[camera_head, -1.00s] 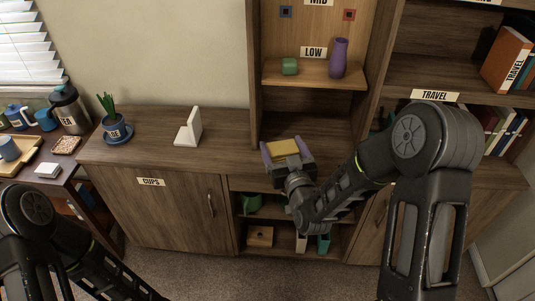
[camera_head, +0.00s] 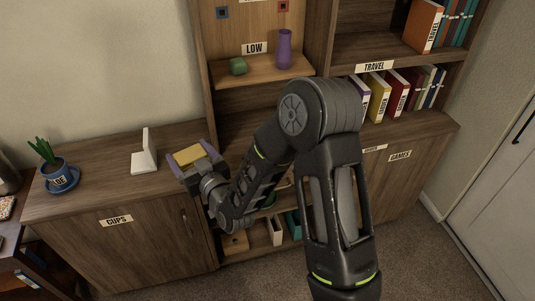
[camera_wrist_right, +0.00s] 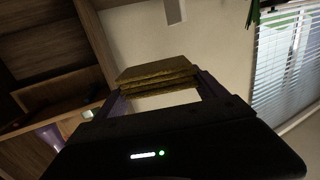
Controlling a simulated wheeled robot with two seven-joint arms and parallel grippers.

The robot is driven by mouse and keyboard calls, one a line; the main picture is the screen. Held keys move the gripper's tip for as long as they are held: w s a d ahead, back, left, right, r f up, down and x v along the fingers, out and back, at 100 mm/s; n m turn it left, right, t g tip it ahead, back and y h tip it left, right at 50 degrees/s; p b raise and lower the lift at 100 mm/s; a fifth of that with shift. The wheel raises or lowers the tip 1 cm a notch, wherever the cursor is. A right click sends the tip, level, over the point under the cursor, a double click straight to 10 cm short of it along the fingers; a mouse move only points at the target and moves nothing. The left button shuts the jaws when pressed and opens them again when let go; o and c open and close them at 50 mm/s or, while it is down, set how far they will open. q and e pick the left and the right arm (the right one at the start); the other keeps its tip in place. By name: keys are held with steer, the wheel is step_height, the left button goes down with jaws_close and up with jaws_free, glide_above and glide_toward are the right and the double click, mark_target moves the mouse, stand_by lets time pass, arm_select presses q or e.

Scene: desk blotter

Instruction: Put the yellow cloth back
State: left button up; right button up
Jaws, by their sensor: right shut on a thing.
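The yellow cloth (camera_head: 190,155) is a folded block, held between the purple-sided fingers of my right gripper (camera_head: 191,160). It is in front of the cabinet top, over its front edge in the head view. The right wrist view shows the cloth's folded layers (camera_wrist_right: 158,80) between the fingers, with the pale wall behind. My right gripper is shut on it. My left gripper is not in view in the head view.
A white stand (camera_head: 145,158) and a blue potted plant (camera_head: 60,175) are on the cabinet top (camera_head: 105,175). The LOW shelf (camera_head: 262,70) holds a green block (camera_head: 238,66) and a purple vase (camera_head: 284,48). Open cubbies lie below the gripper.

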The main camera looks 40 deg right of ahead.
steer(key=w+d+f+m+h+b, duration=0.1)
steer(key=w+d+f+b, duration=0.15)
steer(key=d+b, duration=0.2)
steer(key=w+d+f+h+b, duration=0.1)
steer(key=w+d+f+b, duration=0.15)
steer(key=b, duration=0.35)
arm_select(q)
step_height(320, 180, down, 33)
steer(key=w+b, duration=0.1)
steer(key=b, duration=2.1)
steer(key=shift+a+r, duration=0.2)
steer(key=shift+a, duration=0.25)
arm_select(e)
steer(key=d+m+h, duration=0.1)
steer(key=d, duration=1)
steer(key=s+d+f+m+g+h, duration=0.1)
steer(key=d+h, duration=0.1)
steer(key=d, duration=0.9)
steer(key=shift+s+d+f+m+h, duration=0.2)
steer(key=shift+f+m+h, duration=0.1)
steer(key=shift+m, duration=0.1)
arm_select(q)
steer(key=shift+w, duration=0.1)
arm_select(e)
steer(key=shift+w, duration=0.1)
